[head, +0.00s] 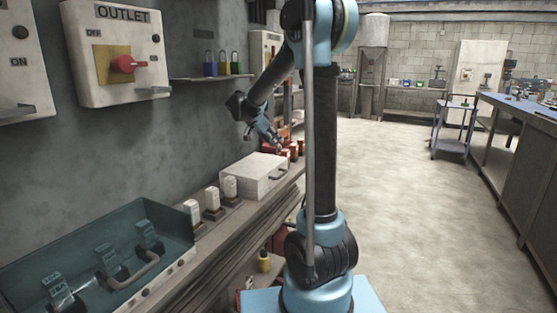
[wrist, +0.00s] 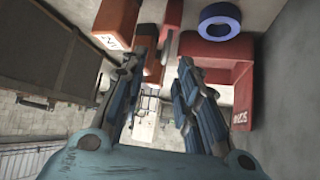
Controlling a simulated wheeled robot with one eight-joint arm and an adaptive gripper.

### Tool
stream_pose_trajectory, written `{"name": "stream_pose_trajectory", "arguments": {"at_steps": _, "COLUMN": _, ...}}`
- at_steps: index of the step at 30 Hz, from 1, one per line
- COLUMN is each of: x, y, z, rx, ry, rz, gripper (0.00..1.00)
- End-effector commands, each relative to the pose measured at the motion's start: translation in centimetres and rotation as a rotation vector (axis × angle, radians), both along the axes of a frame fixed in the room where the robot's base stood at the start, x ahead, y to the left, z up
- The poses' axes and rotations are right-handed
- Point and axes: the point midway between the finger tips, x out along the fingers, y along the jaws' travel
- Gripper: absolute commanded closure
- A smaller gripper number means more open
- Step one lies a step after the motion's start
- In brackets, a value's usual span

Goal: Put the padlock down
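Several padlocks, one blue (head: 209,63), one green (head: 223,63) and one yellow (head: 236,63), stand upright in a row on the small wall shelf (head: 212,78). My gripper (head: 274,139) is low beside the wall, beyond the white box and near small red items. In the wrist view its two fingers (wrist: 163,62) are apart, with no padlock clearly held between them. A red block with a white label (wrist: 114,24) is beyond the left finger. A red bracket-like piece with white lettering (wrist: 241,98) is right of the right finger. Whether either is a padlock I cannot tell.
A white box (head: 254,173) and an open teal case (head: 95,262) sit on the left bench. Red items (head: 298,148) stand farther along it. A blue ring (wrist: 219,20) is ahead in the wrist view.

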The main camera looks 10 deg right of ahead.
Motion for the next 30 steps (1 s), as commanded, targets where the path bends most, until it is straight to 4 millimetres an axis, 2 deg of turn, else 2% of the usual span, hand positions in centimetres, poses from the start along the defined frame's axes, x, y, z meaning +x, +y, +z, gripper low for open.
{"name": "stream_pose_trajectory", "arguments": {"at_steps": 13, "x": 2.2, "y": -2.5, "z": -3.6, "rx": 0.000, "ry": 0.001, "rz": -0.002, "gripper": 0.71}}
{"name": "stream_pose_trajectory", "arguments": {"at_steps": 21, "x": 2.3, "y": -2.7, "z": -3.9, "rx": 0.001, "ry": 0.002, "rz": 0.000, "gripper": 0.71}}
{"name": "stream_pose_trajectory", "arguments": {"at_steps": 25, "x": 2.3, "y": -2.7, "z": -3.9, "rx": 0.001, "ry": 0.002, "rz": 0.000, "gripper": 1.00}}
{"name": "stream_pose_trajectory", "arguments": {"at_steps": 30, "x": 2.3, "y": -2.7, "z": -3.9, "rx": 0.000, "ry": 0.002, "rz": 0.000, "gripper": 1.00}}
